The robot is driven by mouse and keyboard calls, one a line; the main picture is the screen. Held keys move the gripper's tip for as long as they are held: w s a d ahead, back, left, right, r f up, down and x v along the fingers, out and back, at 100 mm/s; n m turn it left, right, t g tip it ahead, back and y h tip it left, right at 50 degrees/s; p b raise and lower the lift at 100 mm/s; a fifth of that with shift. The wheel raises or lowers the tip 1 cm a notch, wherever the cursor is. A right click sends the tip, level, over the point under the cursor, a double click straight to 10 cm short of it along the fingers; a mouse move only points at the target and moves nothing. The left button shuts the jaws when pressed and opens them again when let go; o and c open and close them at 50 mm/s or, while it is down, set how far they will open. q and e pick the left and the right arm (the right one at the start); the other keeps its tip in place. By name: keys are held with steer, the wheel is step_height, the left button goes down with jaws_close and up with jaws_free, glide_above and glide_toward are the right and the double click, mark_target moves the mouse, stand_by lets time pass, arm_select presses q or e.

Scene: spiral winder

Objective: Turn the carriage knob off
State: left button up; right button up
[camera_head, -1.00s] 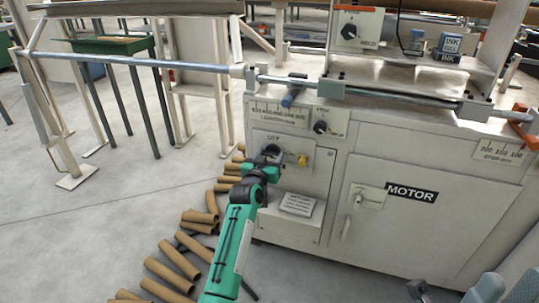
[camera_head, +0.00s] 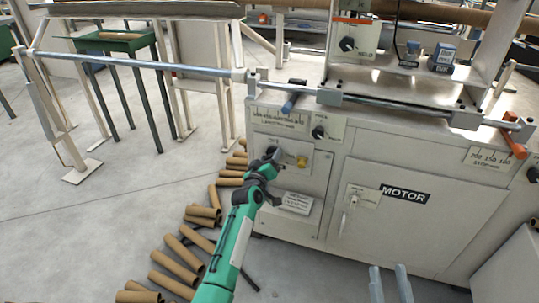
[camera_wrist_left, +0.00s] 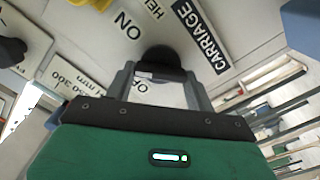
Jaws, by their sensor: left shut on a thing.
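The carriage knob (camera_wrist_left: 165,62) is black and sits on the pale panel beside the CARRIAGE label (camera_wrist_left: 200,36) in the left wrist view. The ON mark (camera_wrist_left: 125,23) is printed near it. My left gripper (camera_head: 272,157) is at the panel on the machine's front left, shut on the knob, with one finger on each side in the wrist view (camera_wrist_left: 162,80). The knob's pointing direction is hidden. My right gripper (camera_head: 390,284) shows as two grey fingers at the bottom edge, apart and empty.
A yellow knob (camera_head: 302,162) sits just right of my left gripper. Above is another black knob (camera_head: 319,132). The MOTOR door (camera_head: 405,195) is further right. Cardboard tubes (camera_head: 180,256) lie on the floor left of my arm. A long rod (camera_head: 150,65) runs out leftward.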

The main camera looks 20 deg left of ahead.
arm_select(q)
steer(key=n+p, duration=0.2)
steer(key=n, duration=0.4)
steer(key=shift+a, duration=0.1)
steer(key=shift+f+n, duration=0.2)
steer(key=shift+n, duration=1.8)
arm_select(e)
steer(key=s+a+f+g, duration=0.1)
steer(key=s+f+g, duration=0.1)
steer(key=f+g, duration=0.2)
steer(key=s+a+f+g, duration=0.2)
steer(key=f+g, duration=0.2)
steer(key=f, duration=0.4)
steer(key=shift+s+a+f, duration=0.15)
steer(key=shift+s+f, duration=0.05)
steer(key=shift+f, duration=0.1)
arm_select(q)
steer(key=o, duration=1)
arm_select(e)
steer(key=shift+s, duration=0.1)
